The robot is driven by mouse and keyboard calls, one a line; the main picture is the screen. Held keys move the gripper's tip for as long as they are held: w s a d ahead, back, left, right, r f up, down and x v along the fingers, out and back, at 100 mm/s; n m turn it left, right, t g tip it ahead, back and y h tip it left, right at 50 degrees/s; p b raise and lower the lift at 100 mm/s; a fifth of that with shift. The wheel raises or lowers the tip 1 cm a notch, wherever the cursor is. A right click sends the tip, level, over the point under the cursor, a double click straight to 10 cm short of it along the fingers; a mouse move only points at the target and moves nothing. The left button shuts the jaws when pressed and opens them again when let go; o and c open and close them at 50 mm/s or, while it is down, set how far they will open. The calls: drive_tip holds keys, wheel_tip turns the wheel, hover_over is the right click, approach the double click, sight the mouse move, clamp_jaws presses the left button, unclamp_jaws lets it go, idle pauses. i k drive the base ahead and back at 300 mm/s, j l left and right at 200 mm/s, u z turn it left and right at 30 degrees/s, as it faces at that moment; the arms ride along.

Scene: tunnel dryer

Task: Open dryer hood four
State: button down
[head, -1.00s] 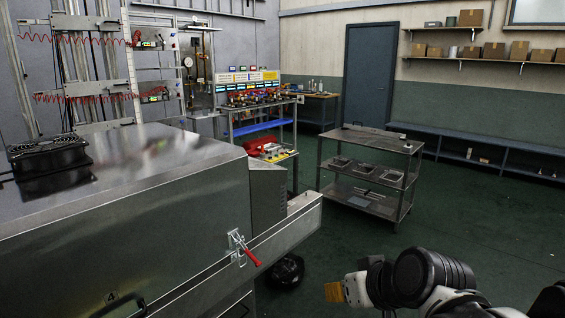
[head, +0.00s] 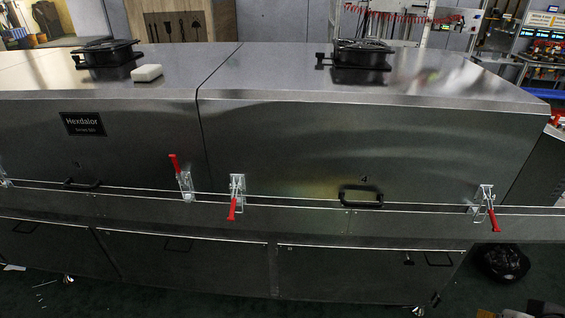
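Dryer hood four (head: 300,140) is the right steel section, marked "4" above a black bar handle (head: 360,198). It looks shut, with its lower edge along the lower casing. A latch with a red handle (head: 232,208) sits at its lower left, and another red-handled latch (head: 492,216) at its lower right. Both red handles point down. Only slivers of what seems to be my gripper (head: 486,314) show at the bottom right edge, well below the hood. Its fingers are mostly cut off by the frame, so its opening cannot be seen.
The neighbouring hood (head: 130,150) on the left carries a nameplate, a white block (head: 147,73) on top and a latch whose red handle (head: 174,163) points up. A black fan (head: 361,55) stands on hood four. A dark bag-like object (head: 503,262) lies on the floor right.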

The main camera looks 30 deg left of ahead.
sight(437, 126)
drive_tip(key=u, duration=0.75)
drive_tip(key=j+z, duration=0.3)
drive_tip(key=j, duration=0.25)
drive_tip(key=j+z, duration=0.3)
drive_tip(key=j, duration=0.3)
